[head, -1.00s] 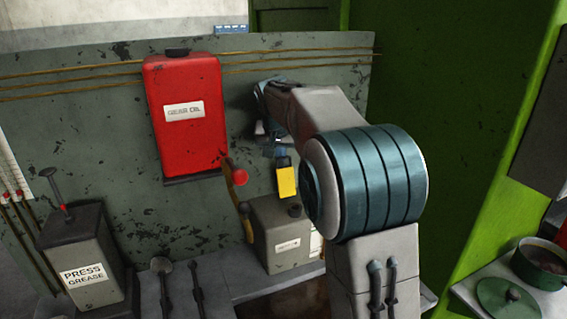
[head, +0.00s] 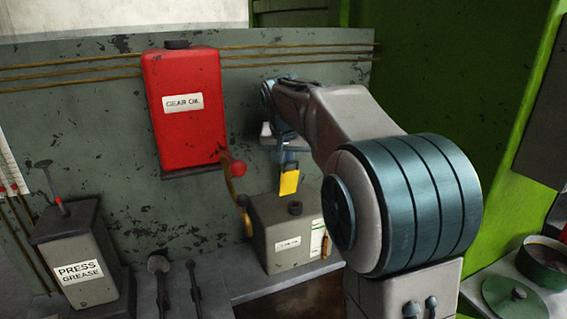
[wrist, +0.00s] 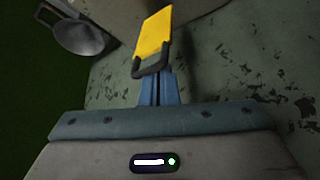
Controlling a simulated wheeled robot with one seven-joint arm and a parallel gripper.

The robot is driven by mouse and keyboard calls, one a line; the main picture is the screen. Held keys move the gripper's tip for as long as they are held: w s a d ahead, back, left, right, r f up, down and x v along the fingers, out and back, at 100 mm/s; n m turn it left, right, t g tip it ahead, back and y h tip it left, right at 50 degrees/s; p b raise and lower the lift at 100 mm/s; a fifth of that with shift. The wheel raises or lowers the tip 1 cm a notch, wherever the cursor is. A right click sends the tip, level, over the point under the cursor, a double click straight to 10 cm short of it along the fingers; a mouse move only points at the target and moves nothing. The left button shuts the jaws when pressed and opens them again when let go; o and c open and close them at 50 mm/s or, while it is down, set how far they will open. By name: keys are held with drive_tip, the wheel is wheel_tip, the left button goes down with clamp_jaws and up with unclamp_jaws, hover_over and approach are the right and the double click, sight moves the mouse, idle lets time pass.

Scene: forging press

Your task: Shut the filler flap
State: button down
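My gripper (wrist: 158,82) has two blue fingers close together. A dark-rimmed yellow plate (wrist: 154,36) sits at their tips and appears held. In the head view my gripper (head: 287,160) points down, with the yellow plate (head: 289,183) below it. The plate hangs above a grey box (head: 284,238) with a dark filler neck (head: 295,208) on top. A red tank labelled GEAR OIL (head: 185,125) is on the wall, with a dark cap (head: 177,44). I cannot tell for sure which part is the filler flap.
A PRESS GREASE container (head: 85,245) is at the left. A green pot (head: 545,262) and lid (head: 512,297) are at the right. A grey funnel (wrist: 80,37) shows in the wrist view.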

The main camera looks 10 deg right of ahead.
drive_tip(key=s, duration=0.1)
drive_tip(key=s+b, duration=0.1)
drive_tip(key=f, duration=0.1)
drive_tip(key=shift+s+d+f+b, duration=0.1)
drive_tip(key=shift+s+d+b, duration=0.2)
drive_tip(key=shift+s, duration=0.1)
drive_tip(key=shift+w, duration=0.1)
idle(0.4)
drive_tip(key=shift+r, duration=0.2)
wheel_tip(320, 180, up, 7)
drive_tip(key=p, duration=0.6)
drive_tip(key=s+f+n+g, duration=0.1)
drive_tip(key=s+f, duration=0.4)
drive_tip(key=s, duration=0.4)
drive_tip(key=s+a+f+n+y, duration=0.1)
drive_tip(key=s+f, duration=0.5)
drive_tip(key=s, duration=0.4)
drive_tip(key=s+f+n+g, duration=0.1)
drive_tip(key=s+f, duration=0.4)
drive_tip(key=s, duration=0.5)
drive_tip(key=shift+a+f+n+g+y, duration=0.2)
drive_tip(key=shift+f+n+g+y, duration=0.1)
drive_tip(key=shift+f+n+y, duration=0.1)
